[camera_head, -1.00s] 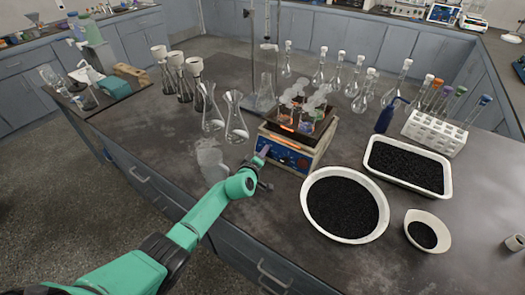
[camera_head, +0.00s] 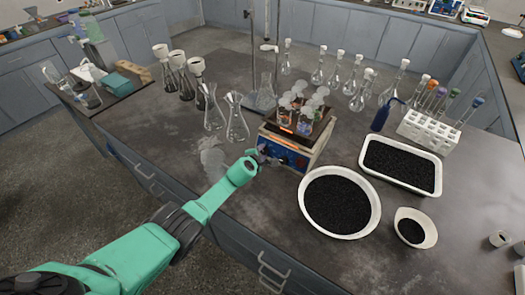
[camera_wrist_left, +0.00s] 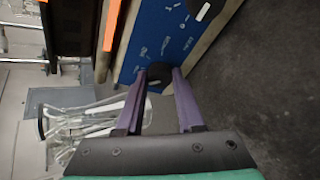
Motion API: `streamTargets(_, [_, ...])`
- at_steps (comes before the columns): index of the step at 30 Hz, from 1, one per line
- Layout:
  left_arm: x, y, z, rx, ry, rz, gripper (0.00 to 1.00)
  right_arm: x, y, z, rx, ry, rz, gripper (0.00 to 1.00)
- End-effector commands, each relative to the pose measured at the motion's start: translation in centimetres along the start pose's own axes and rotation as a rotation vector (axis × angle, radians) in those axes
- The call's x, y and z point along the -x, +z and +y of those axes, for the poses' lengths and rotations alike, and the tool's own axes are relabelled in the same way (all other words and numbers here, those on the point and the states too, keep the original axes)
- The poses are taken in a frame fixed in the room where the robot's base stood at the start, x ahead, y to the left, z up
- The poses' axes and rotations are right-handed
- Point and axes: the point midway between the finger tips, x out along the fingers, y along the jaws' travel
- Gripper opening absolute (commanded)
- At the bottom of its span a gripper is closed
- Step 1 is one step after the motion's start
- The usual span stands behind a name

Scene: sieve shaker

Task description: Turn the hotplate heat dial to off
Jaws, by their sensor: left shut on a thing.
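The hotplate (camera_head: 285,153) stands near the bench's front edge, with a blue control panel facing my left arm. Its panel also shows in the left wrist view (camera_wrist_left: 167,32). My left gripper (camera_head: 267,157) is at the left part of this panel. In the left wrist view its purple fingers (camera_wrist_left: 159,78) are shut on a dark round dial (camera_wrist_left: 158,72), one on each side. A second dial (camera_wrist_left: 204,11) with a pale mark sits farther along the panel, clear of the fingers. The held dial's pointer is not readable. My right gripper is not in view.
Several small glass vessels (camera_head: 306,121) stand on the hotplate. Conical flasks (camera_head: 238,124) stand close on its left. A round white basin (camera_head: 340,232) of black grains is to its right, with a white tray (camera_head: 436,180) behind. Bare bench lies at the left front.

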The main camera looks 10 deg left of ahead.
Motion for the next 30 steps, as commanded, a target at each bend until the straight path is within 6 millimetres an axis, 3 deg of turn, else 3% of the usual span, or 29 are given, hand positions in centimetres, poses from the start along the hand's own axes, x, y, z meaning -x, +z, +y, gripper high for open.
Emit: streamTargets(30, [-0.02, -0.13, -0.15, 0.545, -0.151, -0.018, 0.0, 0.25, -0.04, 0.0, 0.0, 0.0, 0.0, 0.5])
